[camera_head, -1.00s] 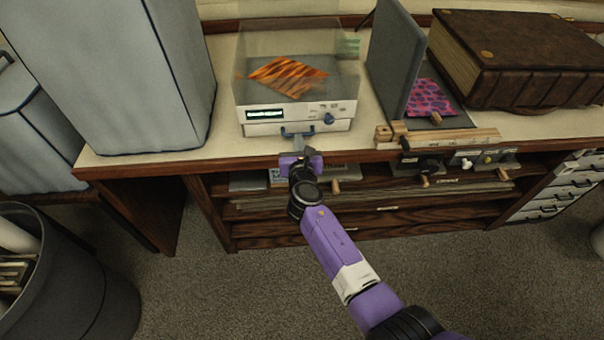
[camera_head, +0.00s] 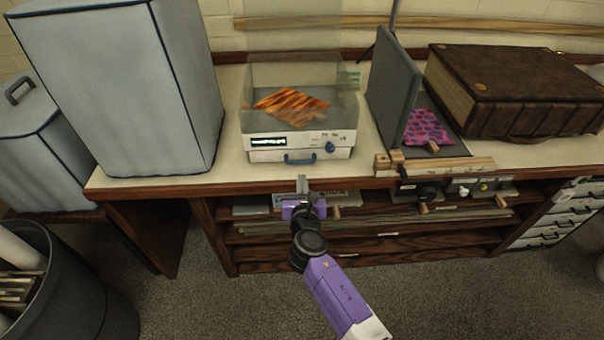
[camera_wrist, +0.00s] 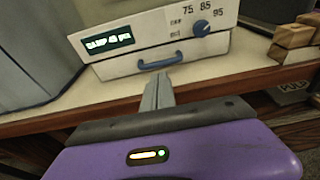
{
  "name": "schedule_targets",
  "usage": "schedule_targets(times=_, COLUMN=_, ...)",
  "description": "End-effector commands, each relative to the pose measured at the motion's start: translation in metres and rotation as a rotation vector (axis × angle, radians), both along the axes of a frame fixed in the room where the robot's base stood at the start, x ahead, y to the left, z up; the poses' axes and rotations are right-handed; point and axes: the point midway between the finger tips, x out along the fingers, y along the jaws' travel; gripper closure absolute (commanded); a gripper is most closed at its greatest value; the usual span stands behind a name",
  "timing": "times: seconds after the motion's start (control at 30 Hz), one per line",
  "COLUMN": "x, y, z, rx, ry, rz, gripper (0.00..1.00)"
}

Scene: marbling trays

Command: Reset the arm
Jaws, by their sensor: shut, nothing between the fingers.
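My purple arm reaches up from the bottom of the head view. My gripper (camera_head: 302,184) is in front of the bench edge, just below the white device. Its grey fingers are together and empty, and they also show in the wrist view (camera_wrist: 158,92). They point toward the blue drawer handle (camera_wrist: 160,62) of the device and look apart from it. The white device (camera_head: 270,142) stands on the bench with a lit display, a blue knob and a clear cover. An orange marbled sheet (camera_head: 291,103) lies in it. The drawer front is flush with the body.
The wooden bench edge (camera_head: 240,184) and the shelves (camera_head: 270,240) beneath are close to my gripper. A tall grey-blue covered box (camera_head: 120,90) is at left. A grey upright panel (camera_head: 393,88), a pink spotted sheet (camera_head: 427,128) and a large brown book (camera_head: 515,90) are at right. Open carpet lies in front.

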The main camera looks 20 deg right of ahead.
Motion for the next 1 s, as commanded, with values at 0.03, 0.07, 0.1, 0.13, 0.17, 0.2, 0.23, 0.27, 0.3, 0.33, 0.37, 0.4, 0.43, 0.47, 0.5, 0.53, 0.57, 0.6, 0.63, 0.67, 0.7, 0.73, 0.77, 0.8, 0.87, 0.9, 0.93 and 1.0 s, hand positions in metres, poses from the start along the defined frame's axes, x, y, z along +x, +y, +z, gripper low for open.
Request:
schedule_targets(times=0.03, x=-0.01, y=0.004, z=0.003, rx=0.0, ry=0.001, rz=0.003, gripper=1.0)
schedule_targets(times=0.07, x=-0.015, y=0.006, z=0.004, rx=0.0, ry=0.001, rz=0.003, gripper=1.0)
schedule_targets(times=0.1, x=-0.021, y=0.008, z=0.005, rx=0.0, ry=0.001, rz=0.003, gripper=1.0)
schedule_targets(times=0.13, x=-0.026, y=0.01, z=0.006, rx=0.0, ry=0.001, rz=0.003, gripper=1.0)
schedule_targets(times=0.17, x=-0.031, y=0.012, z=0.007, rx=0.0, ry=0.001, rz=0.003, gripper=1.0)
schedule_targets(times=0.2, x=-0.037, y=0.014, z=0.008, rx=0.0, ry=0.001, rz=0.003, gripper=1.0)
schedule_targets(times=0.23, x=-0.041, y=0.015, z=0.009, rx=0.0, ry=0.002, rz=0.003, gripper=1.0)
schedule_targets(times=0.27, x=-0.045, y=0.017, z=0.01, rx=0.0, ry=0.001, rz=0.003, gripper=1.0)
schedule_targets(times=0.3, x=-0.05, y=0.018, z=0.011, rx=0.0, ry=0.001, rz=0.003, gripper=1.0)
schedule_targets(times=0.33, x=-0.052, y=0.019, z=0.011, rx=0.0, ry=0.001, rz=0.003, gripper=1.0)
schedule_targets(times=0.37, x=-0.055, y=0.02, z=0.012, rx=0.0, ry=0.001, rz=0.002, gripper=1.0)
schedule_targets(times=0.4, x=-0.058, y=0.021, z=0.012, rx=0.0, ry=0.001, rz=0.001, gripper=1.0)
schedule_targets(times=0.43, x=-0.059, y=0.021, z=0.013, rx=0.0, ry=0.001, rz=0.001, gripper=1.0)
schedule_targets(times=0.47, x=-0.06, y=0.022, z=0.013, rx=0.0, ry=0.001, rz=0.001, gripper=1.0)
schedule_targets(times=0.5, x=-0.061, y=0.022, z=0.014, rx=0.0, ry=0.0, rz=0.001, gripper=1.0)
schedule_targets(times=0.53, x=-0.062, y=0.022, z=0.014, rx=0.0, ry=0.0, rz=0.001, gripper=1.0)
schedule_targets(times=0.57, x=-0.062, y=0.022, z=0.014, rx=0.0, ry=0.0, rz=0.001, gripper=1.0)
schedule_targets(times=0.6, x=-0.063, y=0.022, z=0.014, rx=0.001, ry=0.0, rz=0.001, gripper=1.0)
schedule_targets(times=0.63, x=-0.063, y=0.022, z=0.014, rx=0.006, ry=-0.002, rz=0.0, gripper=1.0)
schedule_targets(times=0.67, x=-0.063, y=0.022, z=0.014, rx=0.015, ry=-0.005, rz=-0.001, gripper=1.0)
schedule_targets(times=0.7, x=-0.062, y=0.023, z=0.014, rx=0.036, ry=-0.012, rz=-0.004, gripper=1.0)
schedule_targets(times=0.73, x=-0.062, y=0.024, z=0.014, rx=0.06, ry=-0.022, rz=-0.005, gripper=1.0)
schedule_targets(times=0.77, x=-0.061, y=0.026, z=0.014, rx=0.094, ry=-0.033, rz=-0.004, gripper=1.0)
schedule_targets(times=0.8, x=-0.06, y=0.03, z=0.015, rx=0.16, ry=-0.053, rz=-0.002, gripper=1.0)
schedule_targets(times=0.87, x=-0.056, y=0.038, z=0.023, rx=0.292, ry=-0.099, rz=0.006, gripper=1.0)
schedule_targets(times=0.9, x=-0.053, y=0.045, z=0.033, rx=0.4, ry=-0.139, rz=0.014, gripper=1.0)
schedule_targets(times=0.93, x=-0.054, y=0.05, z=0.038, rx=0.486, ry=-0.166, rz=0.02, gripper=1.0)
schedule_targets(times=1.0, x=-0.064, y=0.06, z=0.044, rx=0.697, ry=-0.211, rz=0.031, gripper=1.0)
